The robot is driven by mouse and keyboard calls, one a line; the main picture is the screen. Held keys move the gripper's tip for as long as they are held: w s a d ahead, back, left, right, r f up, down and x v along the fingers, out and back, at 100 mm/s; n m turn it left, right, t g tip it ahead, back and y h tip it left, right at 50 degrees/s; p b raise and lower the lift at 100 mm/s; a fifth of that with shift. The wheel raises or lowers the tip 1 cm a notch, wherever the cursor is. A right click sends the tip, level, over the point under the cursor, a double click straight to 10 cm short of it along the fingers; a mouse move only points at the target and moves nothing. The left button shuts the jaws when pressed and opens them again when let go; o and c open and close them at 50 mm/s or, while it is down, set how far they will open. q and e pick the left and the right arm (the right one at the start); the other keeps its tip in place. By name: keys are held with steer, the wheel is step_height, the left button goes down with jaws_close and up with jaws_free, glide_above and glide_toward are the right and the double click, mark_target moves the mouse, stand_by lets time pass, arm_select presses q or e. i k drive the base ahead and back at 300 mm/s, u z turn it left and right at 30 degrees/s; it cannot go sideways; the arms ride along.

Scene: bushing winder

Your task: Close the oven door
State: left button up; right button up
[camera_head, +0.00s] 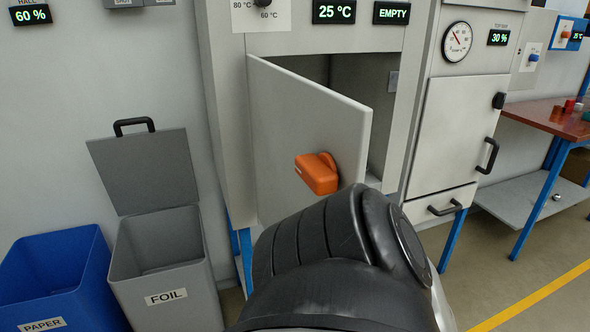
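The oven door (295,130) is a light grey panel hinged on its left side. It stands open, swung out toward me. The oven (225,90) is a grey cabinet with a display reading 25 °C and another reading EMPTY. Part of its dark inside shows to the right of the door. A black arm link of mine fills the lower middle and covers the bottom right of the door.
A grey FOIL bin (165,262) with its lid raised and a blue PAPER bin (60,280) stand at the left. A closed cabinet door (455,130) with black handles is right of the oven. A red-brown table (548,121) stands further right. Floor shows at the lower right.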

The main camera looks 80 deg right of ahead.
mark_target(291, 116)
steer(key=z, duration=2.45)
steer(key=i, duration=0.5)
